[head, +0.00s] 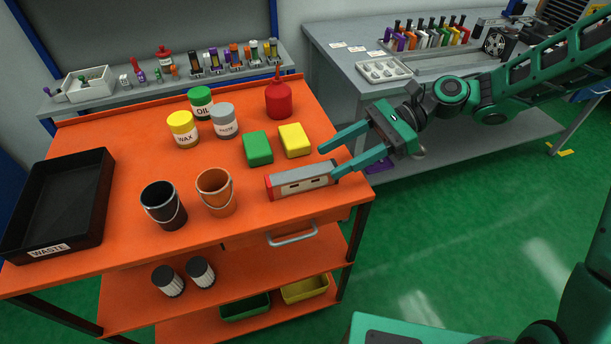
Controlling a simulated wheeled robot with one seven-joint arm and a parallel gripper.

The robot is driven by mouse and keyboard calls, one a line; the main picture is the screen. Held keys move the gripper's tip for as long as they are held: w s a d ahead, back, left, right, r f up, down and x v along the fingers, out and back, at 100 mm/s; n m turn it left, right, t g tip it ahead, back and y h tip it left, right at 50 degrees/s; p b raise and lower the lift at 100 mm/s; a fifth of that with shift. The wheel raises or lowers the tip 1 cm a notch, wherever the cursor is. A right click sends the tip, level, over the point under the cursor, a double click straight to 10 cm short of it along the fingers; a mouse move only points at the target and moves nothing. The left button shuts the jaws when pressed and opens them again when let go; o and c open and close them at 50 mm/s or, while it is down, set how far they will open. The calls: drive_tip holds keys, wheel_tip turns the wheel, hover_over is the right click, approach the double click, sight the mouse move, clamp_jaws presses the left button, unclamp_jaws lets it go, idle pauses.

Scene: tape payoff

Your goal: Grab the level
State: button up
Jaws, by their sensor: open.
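The level (300,184) is a grey bar with red ends and dark windows on its front face. It lies near the front right edge of the orange table top. My gripper (329,162) reaches in from the right with its two teal fingers spread apart and nothing between them. The nearer fingertip overlaps the level's right end in the picture. The farther fingertip points past the level toward the yellow sponge (294,140). I cannot tell whether the nearer finger touches the level or how high it is above it.
A green sponge (258,148) lies behind the level. An orange bucket (215,194) and a black bucket (163,206) stand to its left. Several cans and a red oil bottle (279,98) stand farther back. A black waste tray (60,205) is at far left.

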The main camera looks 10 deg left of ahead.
sight(303, 177)
drive_tip(key=shift+x, duration=4.4)
drive_tip(key=shift+d+f, duration=0.1)
drive_tip(key=shift+d, duration=0.05)
clamp_jaws()
